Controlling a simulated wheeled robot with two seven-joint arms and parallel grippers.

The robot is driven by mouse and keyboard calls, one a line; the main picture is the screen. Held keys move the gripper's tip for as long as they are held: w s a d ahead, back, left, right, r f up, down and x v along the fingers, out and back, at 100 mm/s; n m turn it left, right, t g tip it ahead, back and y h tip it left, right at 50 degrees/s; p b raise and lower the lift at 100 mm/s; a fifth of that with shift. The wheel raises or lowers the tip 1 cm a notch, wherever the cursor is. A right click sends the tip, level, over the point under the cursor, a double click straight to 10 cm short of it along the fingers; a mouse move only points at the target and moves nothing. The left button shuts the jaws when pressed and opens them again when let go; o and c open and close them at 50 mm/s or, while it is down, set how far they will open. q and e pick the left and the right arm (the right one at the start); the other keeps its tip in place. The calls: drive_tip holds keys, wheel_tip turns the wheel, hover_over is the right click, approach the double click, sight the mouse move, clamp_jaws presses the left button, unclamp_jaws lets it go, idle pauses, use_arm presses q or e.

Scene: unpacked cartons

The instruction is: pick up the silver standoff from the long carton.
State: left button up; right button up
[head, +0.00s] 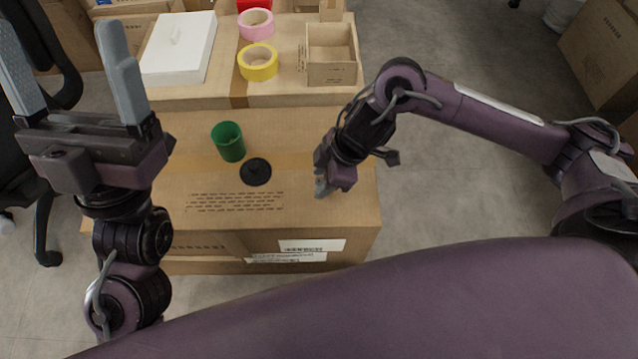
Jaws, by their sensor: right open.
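The long carton appears to be the brown carton (290,130) in front of me, closed, with a flat top. I cannot make out the silver standoff; my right gripper may hide it. My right gripper (322,190) points down over the right part of the carton top, its grey fingertips close to the surface. It is open, and I see nothing between its fingers. My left gripper (62,45) is raised at the left, fingers up, spread wide and empty.
A green cup (229,142) and a black round lid (256,171) stand left of my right gripper. A second carton behind holds a white box (178,48), a yellow tape roll (258,63), a pink tape roll (256,24) and an open small box (331,73).

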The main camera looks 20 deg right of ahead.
drive_tip(key=shift+f, duration=0.1)
drive_tip(key=shift+c, duration=0.3)
clamp_jaws()
